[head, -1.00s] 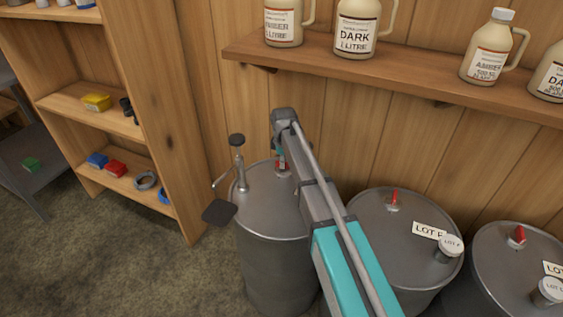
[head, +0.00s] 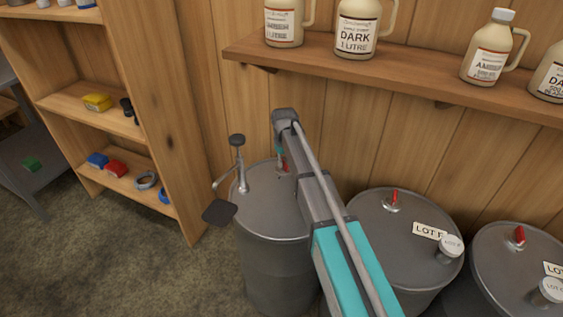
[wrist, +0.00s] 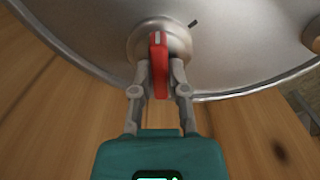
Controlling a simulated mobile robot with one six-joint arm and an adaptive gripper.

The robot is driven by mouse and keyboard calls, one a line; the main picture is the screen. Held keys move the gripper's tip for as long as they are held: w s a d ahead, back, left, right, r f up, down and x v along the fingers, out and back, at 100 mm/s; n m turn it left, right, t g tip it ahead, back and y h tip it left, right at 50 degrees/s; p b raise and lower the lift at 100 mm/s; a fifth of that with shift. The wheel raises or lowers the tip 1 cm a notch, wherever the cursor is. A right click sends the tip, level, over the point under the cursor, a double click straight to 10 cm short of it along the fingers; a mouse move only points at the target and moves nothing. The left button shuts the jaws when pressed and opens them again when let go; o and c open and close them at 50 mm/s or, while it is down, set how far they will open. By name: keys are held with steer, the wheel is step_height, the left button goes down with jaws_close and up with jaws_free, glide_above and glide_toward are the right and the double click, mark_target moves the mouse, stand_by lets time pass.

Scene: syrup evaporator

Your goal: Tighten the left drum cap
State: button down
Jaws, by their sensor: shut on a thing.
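The left drum (head: 262,210) is a grey metal drum against the wooden wall. Its cap is a round metal fitting with a red handle, seen close up in the wrist view (wrist: 158,62). In the head view only a bit of the red handle (head: 285,168) shows beside my arm. My gripper (wrist: 160,68) is over the cap, its two fingers closed on either side of the red handle and holding it. A short dark mark (wrist: 193,23) is on the lid beside the fitting. My arm hides part of the drum's right side in the head view.
A hand pump (head: 240,170) with a dark plate stands on the left drum's lid. Two more drums (head: 375,215) with red handles and white-labelled caps stand to the right. A wall shelf (head: 400,75) with syrup jugs runs above. A wooden rack (head: 185,150) stands at left.

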steer(key=m, duration=0.5)
steer(key=shift+w+d+m, duration=0.15)
steer(key=shift+m, duration=2.45)
steer(key=c, duration=0.6)
jaws_free()
steer(key=shift+c, duration=0.2)
steer(key=shift+r, duration=0.1)
